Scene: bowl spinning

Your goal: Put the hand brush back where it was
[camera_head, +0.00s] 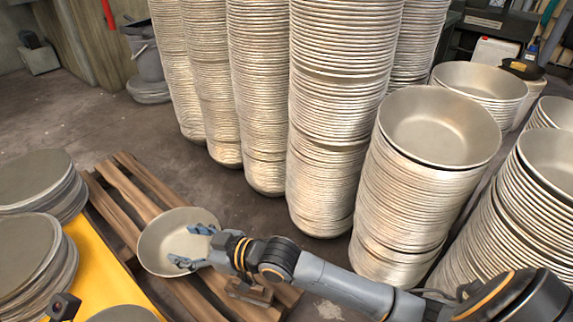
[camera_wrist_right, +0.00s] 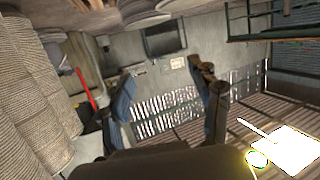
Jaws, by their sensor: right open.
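I cannot make out the hand brush in either view. My right gripper (camera_head: 184,245) is open, its two fingers spread above or inside a shallow metal bowl (camera_head: 152,249). I cannot tell whether the fingers touch the bowl. In the right wrist view the open fingers of the right gripper (camera_wrist_right: 167,90) stand far apart with nothing between them. My left gripper does not show.
The bowl rests on a wooden pallet (camera_head: 142,183). Tall bowl stacks (camera_head: 333,110) stand behind and to the right of my right arm. A yellow surface (camera_head: 98,270) and stacked metal discs (camera_head: 35,178) are at left. Grey floor (camera_head: 75,115) is clear behind.

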